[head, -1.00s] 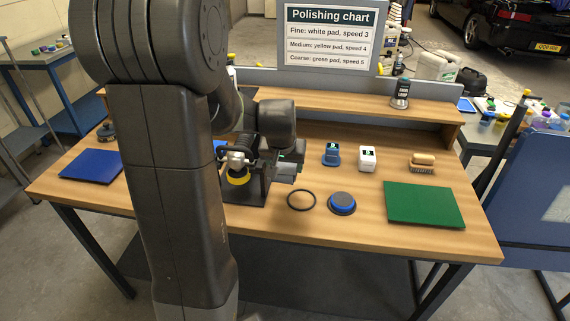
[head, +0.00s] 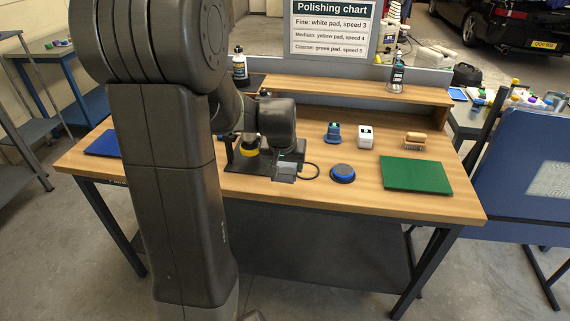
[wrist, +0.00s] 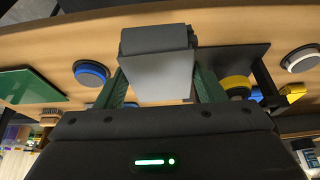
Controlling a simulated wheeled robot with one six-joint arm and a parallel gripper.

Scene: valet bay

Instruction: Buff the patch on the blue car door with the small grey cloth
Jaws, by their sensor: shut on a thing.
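The small grey cloth (wrist: 158,78) looks like a folded grey block between my gripper's green fingers in the wrist view. My gripper (head: 292,162) is shut on it, and the cloth also shows in the head view (head: 285,174). From the head view it hangs over the front part of the bench; whether it touches anything is unclear. The blue car door (head: 520,150) stands tilted at the right edge of the head view, partly cut off. A pale, whitish patch (head: 551,181) shows on its face. My gripper is well left of the door, apart from it.
Bare floor lies before the bench and door.

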